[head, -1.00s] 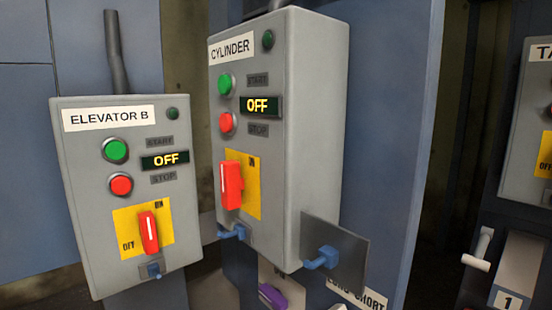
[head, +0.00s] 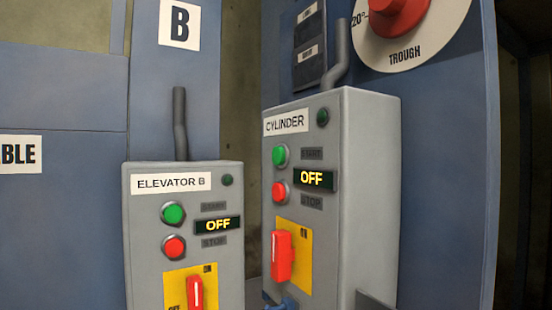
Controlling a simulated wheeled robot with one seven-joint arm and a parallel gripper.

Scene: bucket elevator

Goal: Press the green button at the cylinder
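The grey control box labelled CYLINDER (head: 371,190) is right of centre in the head view. Its green button (head: 280,156) sits at the upper left of its front face, beside the START plate. A red button (head: 279,190) is just below it. The box's display (head: 315,179) reads OFF. A red rotary switch (head: 281,257) on a yellow plate is lower down and stands upright, towards the ON mark. My gripper is not in view.
The ELEVATOR B box (head: 146,235) stands to the left, with its own green button (head: 173,214) and a display reading OFF. A TROUGH dial (head: 408,45) with a red knob is above right. Blue panels lie behind.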

